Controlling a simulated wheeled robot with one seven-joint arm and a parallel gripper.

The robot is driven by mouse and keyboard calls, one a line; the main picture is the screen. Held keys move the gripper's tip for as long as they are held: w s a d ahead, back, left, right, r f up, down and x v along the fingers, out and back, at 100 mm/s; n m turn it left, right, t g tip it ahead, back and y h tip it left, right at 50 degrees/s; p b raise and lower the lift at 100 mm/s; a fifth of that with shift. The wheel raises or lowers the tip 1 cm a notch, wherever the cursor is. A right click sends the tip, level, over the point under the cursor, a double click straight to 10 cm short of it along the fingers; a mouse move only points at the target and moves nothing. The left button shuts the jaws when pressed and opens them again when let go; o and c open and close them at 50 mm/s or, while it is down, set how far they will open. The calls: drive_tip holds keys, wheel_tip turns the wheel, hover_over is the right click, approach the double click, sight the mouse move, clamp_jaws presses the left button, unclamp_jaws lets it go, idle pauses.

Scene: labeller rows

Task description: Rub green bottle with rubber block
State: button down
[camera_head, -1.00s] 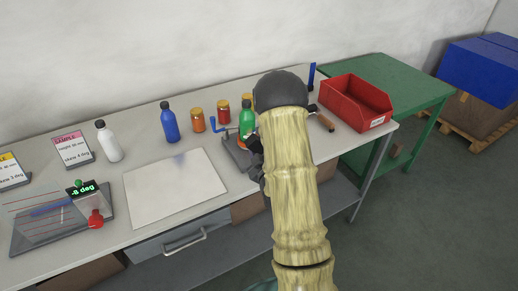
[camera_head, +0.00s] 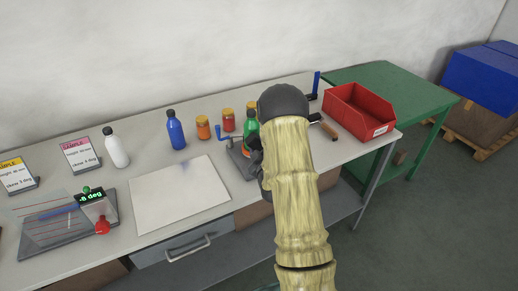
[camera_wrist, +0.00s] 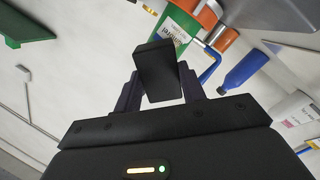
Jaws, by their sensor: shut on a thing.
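The green bottle (camera_head: 251,124) stands near the right end of the white bench, partly hidden behind my arm in the head view. In the wrist view the green bottle (camera_wrist: 178,32) carries a white label with print and is just beyond the block. My gripper (camera_wrist: 160,88) is shut on a black rubber block (camera_wrist: 157,68). The block looks close to the bottle's label side; I cannot tell whether they touch. In the head view the block is hidden by my arm.
A blue bottle (camera_head: 175,130), a white bottle (camera_head: 115,148) and orange-lidded jars (camera_head: 203,128) stand to the left. A grey fixture with a blue crank (camera_head: 224,135) is beside the green bottle. A red bin (camera_head: 358,110) is to the right. A white board (camera_head: 180,195) lies in front.

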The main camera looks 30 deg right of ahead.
drive_tip(key=shift+b+x, duration=0.3)
drive_tip(key=shift+x, duration=0.7)
idle(0.8)
wheel_tip(320, 180, down, 4)
drive_tip(key=b, duration=0.4)
drive_tip(key=shift+r, duration=0.2)
drive_tip(key=shift+s+a+f+b, duration=0.15)
drive_tip(key=shift+s+f+b, duration=0.25)
drive_tip(key=shift+f, duration=0.2)
drive_tip(key=shift+f+b, duration=0.15)
drive_tip(key=shift+b, duration=0.3)
drive_tip(key=shift+w+r+p, duration=0.15)
drive_tip(key=shift+r+p, duration=0.45)
drive_tip(key=shift+r, duration=0.35)
drive_tip(key=shift+r+p, duration=0.55)
drive_tip(key=shift+r, duration=1.1)
